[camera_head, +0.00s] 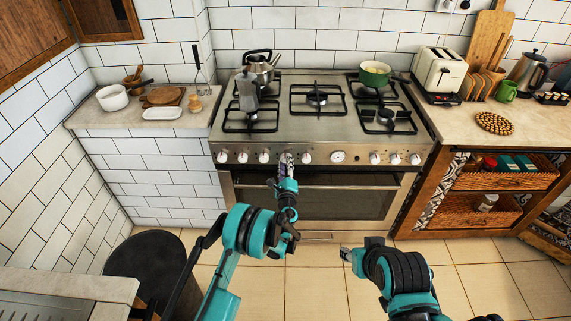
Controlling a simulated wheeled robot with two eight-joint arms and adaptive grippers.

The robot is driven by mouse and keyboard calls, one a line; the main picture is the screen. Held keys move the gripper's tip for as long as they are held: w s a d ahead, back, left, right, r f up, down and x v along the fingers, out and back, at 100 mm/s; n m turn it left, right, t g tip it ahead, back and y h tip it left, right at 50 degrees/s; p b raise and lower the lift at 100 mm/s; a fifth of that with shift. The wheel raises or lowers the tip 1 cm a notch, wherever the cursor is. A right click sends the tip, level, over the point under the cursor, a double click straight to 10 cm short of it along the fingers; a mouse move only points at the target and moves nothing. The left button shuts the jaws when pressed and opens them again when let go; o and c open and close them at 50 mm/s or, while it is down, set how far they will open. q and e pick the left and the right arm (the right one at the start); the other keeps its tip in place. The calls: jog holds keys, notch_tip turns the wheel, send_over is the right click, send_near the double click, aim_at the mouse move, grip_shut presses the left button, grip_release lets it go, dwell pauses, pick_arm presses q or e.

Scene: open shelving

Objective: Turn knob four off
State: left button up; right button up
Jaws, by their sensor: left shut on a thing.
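The stove (330,137) has a row of white knobs along its front panel. My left gripper (286,160) is at this panel, shut on the fourth knob from the left, which its fingers mostly hide. The knob's turn position cannot be seen. The third knob (263,157) is just left of the gripper and the fifth knob (306,157) just right of it. My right gripper (346,254) is low in front of the stove, apart from it; its fingers are too small to tell open from shut.
A kettle (260,68), a moka pot (247,92) and a green pot (374,74) stand on the hob. The oven door (340,202) is closed below the panel. A round dial (338,157) and several more knobs lie to the right. The floor in front is clear.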

pick_arm(q)
jog(key=o, duration=1.2)
jog(key=s, duration=0.7)
jog(key=shift+s+f, duration=0.2)
jog(key=shift+f, duration=0.25)
